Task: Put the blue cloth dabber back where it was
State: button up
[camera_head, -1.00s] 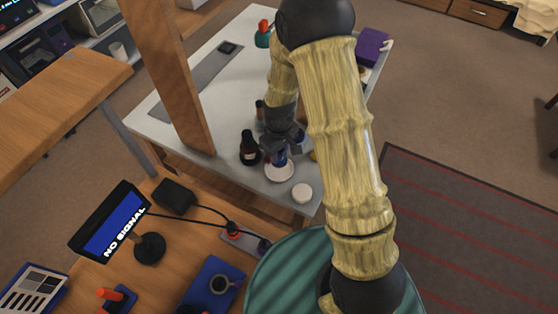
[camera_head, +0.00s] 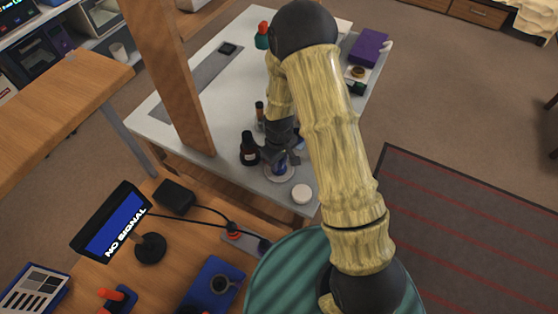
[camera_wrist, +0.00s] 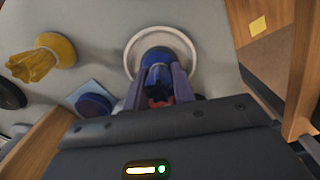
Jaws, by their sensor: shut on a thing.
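The blue cloth dabber (camera_wrist: 157,60) is between the two fingers of my gripper (camera_wrist: 158,88) in the wrist view. My gripper is shut on it. The dabber stands over the middle of a round white dish (camera_wrist: 133,58); I cannot tell whether it touches the dish floor. In the head view my gripper (camera_head: 280,160) is low over the dish (camera_head: 279,179) at the near end of the white table. The dabber there is mostly hidden by the gripper.
A dark bottle (camera_head: 249,150) stands close left of my gripper. A white round lid or jar (camera_head: 302,194) lies to its right, near the table edge. The wrist view shows a yellow cloth piece (camera_wrist: 40,60) and a round knob on a blue square (camera_wrist: 92,104). A purple box (camera_head: 370,47) is farther back.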

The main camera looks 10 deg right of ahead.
jog(key=shift+f, duration=0.15)
jog(key=o, duration=1)
jog(key=shift+o, duration=0.2)
notch_tip(320, 180, up, 12)
jog(key=b, duration=0.1)
jog(key=shift+r, duration=0.2)
